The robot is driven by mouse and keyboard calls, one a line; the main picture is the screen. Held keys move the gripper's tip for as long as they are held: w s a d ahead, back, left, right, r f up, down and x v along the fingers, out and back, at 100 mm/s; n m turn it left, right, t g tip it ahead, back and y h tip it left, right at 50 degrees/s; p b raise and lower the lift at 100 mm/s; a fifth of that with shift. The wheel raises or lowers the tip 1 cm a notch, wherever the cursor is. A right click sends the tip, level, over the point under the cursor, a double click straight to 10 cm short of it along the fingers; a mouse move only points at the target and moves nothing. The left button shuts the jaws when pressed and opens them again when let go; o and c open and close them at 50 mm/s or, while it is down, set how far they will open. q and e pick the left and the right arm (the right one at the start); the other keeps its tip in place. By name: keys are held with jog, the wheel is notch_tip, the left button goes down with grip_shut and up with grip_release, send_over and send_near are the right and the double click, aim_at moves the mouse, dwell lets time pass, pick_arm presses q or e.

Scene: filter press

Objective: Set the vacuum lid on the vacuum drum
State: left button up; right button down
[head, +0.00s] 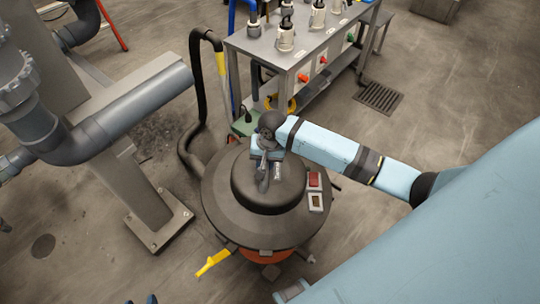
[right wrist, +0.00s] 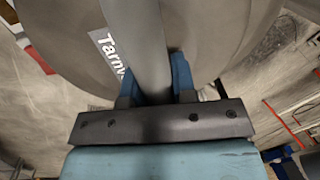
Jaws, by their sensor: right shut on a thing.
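The vacuum lid (head: 270,188) is a dark, round, domed cover over the vacuum drum, whose orange body (head: 265,257) shows below its rim. My right gripper (head: 265,160) is above the lid, shut on its handle. In the right wrist view the grey handle bar (right wrist: 150,45) runs between the blue fingers of my right gripper (right wrist: 155,80), with the lid's grey surface (right wrist: 215,35) beyond. I cannot tell whether the lid touches the drum all round. Two dark blue tips of my left gripper (head: 140,301) show apart at the bottom edge.
A black hose (head: 190,120) rises behind the drum. A metal bench (head: 290,45) with valves stands behind. Thick grey pipes (head: 120,110) and a steel post (head: 150,205) stand left. A yellow lever (head: 213,262) sticks out at the drum's front.

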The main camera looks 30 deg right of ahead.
jog(key=w+d+f+m+b, duration=0.1)
jog(key=w+f+m+b, duration=0.1)
jog(key=f+b, duration=0.1)
jog(key=w+f+m+b, duration=0.2)
jog(key=w+f+m, duration=0.1)
jog(key=f, duration=0.3)
jog(key=w+d+f+m+t+h+b, duration=0.1)
jog(key=w+f+m+b, duration=0.1)
jog(key=f, duration=0.3)
jog(key=shift+w+d+f+b, duration=0.25)
jog(key=shift+w+d+b, duration=0.1)
jog(key=shift+b, duration=0.5)
pick_arm(q)
notch_tip(320, 180, down, 10)
jog(key=w+d+b, duration=0.1)
jog(key=b, duration=0.5)
jog(key=shift+d+r+t+h, duration=0.15)
jog(key=shift+r+t+h, duration=0.1)
jog(key=shift+t+h, duration=0.05)
pick_arm(e)
jog(key=shift+m, duration=0.3)
notch_tip(320, 180, down, 5)
jog(key=shift+r, duration=0.1)
pick_arm(q)
jog(key=shift+w+r, duration=0.1)
